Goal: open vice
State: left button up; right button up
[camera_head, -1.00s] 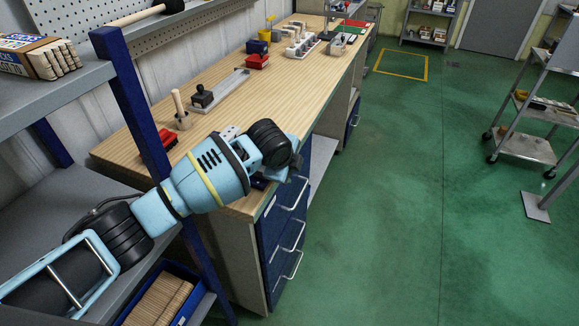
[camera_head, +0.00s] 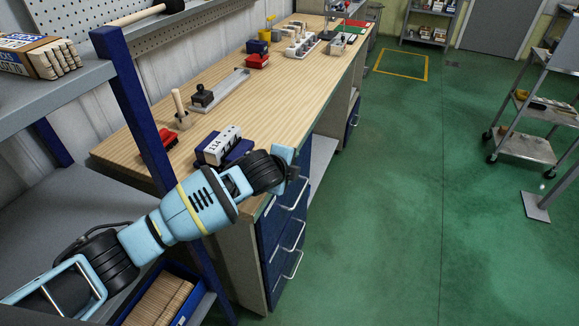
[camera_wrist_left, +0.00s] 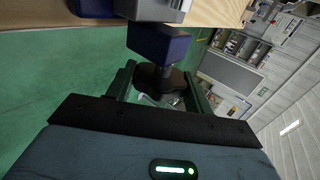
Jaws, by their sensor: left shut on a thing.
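The vice (camera_head: 222,147), dark blue with a pale grey-white block on top, sits at the near corner of the wooden bench. My left arm crosses in front of its near side in the head view. In the left wrist view the vice's blue end (camera_wrist_left: 158,42) is just ahead of my left gripper (camera_wrist_left: 159,75). The gripper's fingers are around a dark round handle (camera_wrist_left: 155,80) on a short shaft from that end, and are shut on it. In the head view my left gripper (camera_head: 293,172) is by the bench's front edge, its fingertips mostly hidden. My right gripper is not in view.
On the wooden bench (camera_head: 290,90) stand a red block (camera_head: 168,137), a wooden peg piece (camera_head: 181,112) and a grey plate with a black knob (camera_head: 204,95). A blue shelf post (camera_head: 130,105) rises close to my left arm.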

pick_arm(q)
jog(key=o, duration=1)
jog(key=shift+c, duration=0.2)
jog(key=v, duration=0.7)
jog(key=shift+s+r, duration=0.2)
jog(key=shift+s, duration=0.1)
jog(key=shift+a, duration=0.1)
